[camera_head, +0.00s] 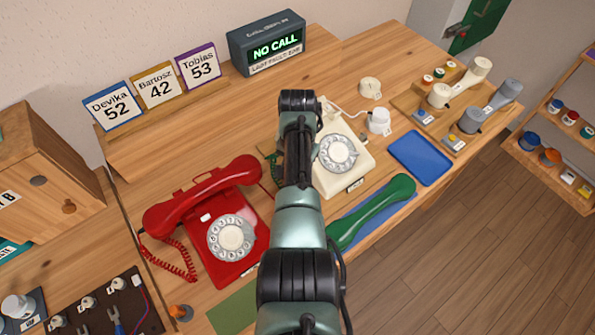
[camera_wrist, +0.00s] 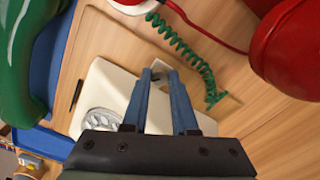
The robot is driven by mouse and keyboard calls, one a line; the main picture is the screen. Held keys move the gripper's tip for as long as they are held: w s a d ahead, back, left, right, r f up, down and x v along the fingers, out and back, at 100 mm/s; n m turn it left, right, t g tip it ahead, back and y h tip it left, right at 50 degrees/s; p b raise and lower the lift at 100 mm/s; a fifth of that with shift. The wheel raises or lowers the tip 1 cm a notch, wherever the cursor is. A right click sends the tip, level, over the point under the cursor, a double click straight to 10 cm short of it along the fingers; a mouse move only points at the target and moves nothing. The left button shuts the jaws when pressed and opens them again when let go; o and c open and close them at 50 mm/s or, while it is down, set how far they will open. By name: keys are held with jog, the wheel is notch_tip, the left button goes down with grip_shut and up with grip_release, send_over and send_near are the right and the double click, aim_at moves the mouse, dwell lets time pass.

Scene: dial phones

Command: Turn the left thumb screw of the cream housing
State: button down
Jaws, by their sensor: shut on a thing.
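The cream housing (camera_head: 352,165) is a dial phone body on the wooden desk, with a white dial (camera_head: 338,153); my arm covers its left side in the head view. In the wrist view the cream housing (camera_wrist: 118,88) lies under my gripper (camera_wrist: 160,70), its dial (camera_wrist: 100,122) partly hidden. My two blue fingers are close together at the housing's left edge, around the left thumb screw, which is mostly hidden between the tips. A small pale piece shows by the tips. In the head view the fingers are hidden behind my arm.
A red phone (camera_head: 232,238) stands left of the housing. The green handset (camera_head: 375,212) lies on a blue mat in front; its coiled green cord (camera_wrist: 190,50) runs close to my fingers. A blue tray (camera_head: 420,157) and rack of handsets (camera_head: 460,103) are at right.

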jog(key=m, duration=0.4)
jog(key=shift+m, duration=2.2)
jog(key=shift+r, duration=0.1)
jog(key=c, duration=0.7)
grip_release()
notch_tip(320, 180, up, 13)
jog(key=shift+f+p, duration=0.1)
jog(key=shift+p, duration=0.4)
